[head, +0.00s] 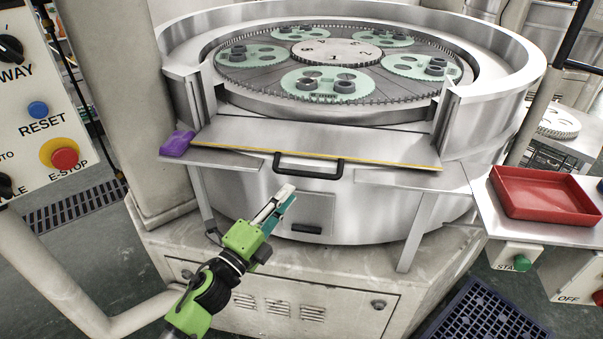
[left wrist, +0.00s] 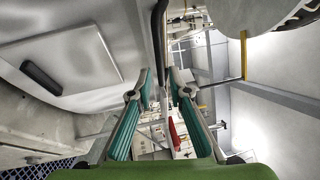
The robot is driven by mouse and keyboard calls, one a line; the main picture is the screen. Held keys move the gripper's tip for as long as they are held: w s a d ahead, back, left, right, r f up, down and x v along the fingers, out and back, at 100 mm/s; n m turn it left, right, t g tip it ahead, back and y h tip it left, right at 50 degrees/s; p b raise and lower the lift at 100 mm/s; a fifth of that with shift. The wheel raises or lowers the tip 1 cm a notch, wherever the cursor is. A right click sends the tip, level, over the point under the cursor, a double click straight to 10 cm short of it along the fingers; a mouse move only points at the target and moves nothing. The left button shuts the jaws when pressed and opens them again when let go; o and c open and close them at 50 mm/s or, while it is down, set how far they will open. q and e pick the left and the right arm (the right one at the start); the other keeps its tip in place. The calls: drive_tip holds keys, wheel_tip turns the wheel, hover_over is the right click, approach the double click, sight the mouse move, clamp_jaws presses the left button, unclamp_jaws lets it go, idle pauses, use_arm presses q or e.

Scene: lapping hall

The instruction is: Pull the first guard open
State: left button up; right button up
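The guard (head: 235,136) is a flat steel panel with a yellow front edge, lying across the front opening of the round lapping machine. Its black bar handle (head: 308,172) sits at the middle of the front edge. My left gripper (head: 287,194) is just below and left of the handle, apart from it in the head view. In the left wrist view the gripper (left wrist: 161,82) is open, with empty space between its fingertips. A dark bar (left wrist: 158,32), likely the handle, shows beyond the tips. My right gripper is in neither view.
A purple item (head: 177,144) lies on the left ledge. A red tray (head: 543,195) stands on the right shelf, above a green start button (head: 522,263). A control panel with an E-stop (head: 64,157) is at the left. A lower hatch (head: 305,212) is below the handle.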

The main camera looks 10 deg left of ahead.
use_arm(q)
drive_tip(key=p+x, duration=0.1)
drive_tip(key=x, duration=0.6)
drive_tip(key=shift+w+d, duration=0.1)
clamp_jaws()
